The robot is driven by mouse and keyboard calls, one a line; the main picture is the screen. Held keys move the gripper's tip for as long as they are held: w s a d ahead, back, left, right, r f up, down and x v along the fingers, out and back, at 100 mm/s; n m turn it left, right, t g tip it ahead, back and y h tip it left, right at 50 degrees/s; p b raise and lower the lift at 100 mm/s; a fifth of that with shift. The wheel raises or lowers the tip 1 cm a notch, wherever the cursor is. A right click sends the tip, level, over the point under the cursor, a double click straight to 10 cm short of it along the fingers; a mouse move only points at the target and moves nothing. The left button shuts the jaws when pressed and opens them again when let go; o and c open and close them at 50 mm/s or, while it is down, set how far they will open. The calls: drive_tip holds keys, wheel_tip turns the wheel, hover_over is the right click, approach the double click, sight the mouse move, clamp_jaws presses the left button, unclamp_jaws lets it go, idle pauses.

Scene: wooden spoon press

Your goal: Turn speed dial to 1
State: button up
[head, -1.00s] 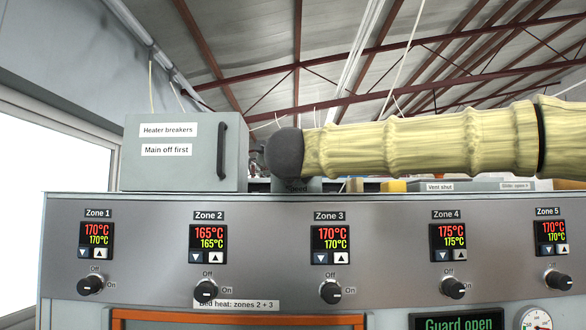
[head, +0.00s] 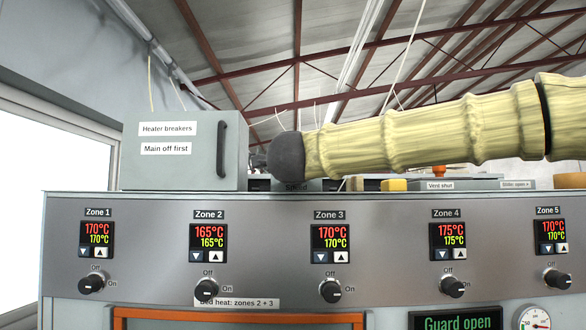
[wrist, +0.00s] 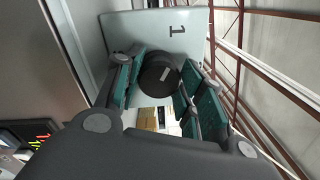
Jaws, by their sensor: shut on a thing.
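The speed dial (wrist: 158,80) is a round black knob with a pale pointer mark, in the wrist view. It sits on a grey panel (wrist: 118,32), where a large "1" shows above it, turned sideways. My gripper (wrist: 156,70) has its two green-padded fingers on either side of the dial and is shut on it. In the head view my arm in its yellow sleeve hides the dial and gripper.
The grey heater breaker box (head: 185,170) stands just left of my wrist. Below is the control panel (head: 390,235) with several zone displays and knobs. A yellow block (head: 393,185) and a "Vent shut" label (head: 440,185) lie under my arm.

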drive_tip(key=o, duration=1)
drive_tip(key=s, duration=1.2)
drive_tip(key=shift+a+f, duration=0.15)
drive_tip(key=shift+f, duration=0.1)
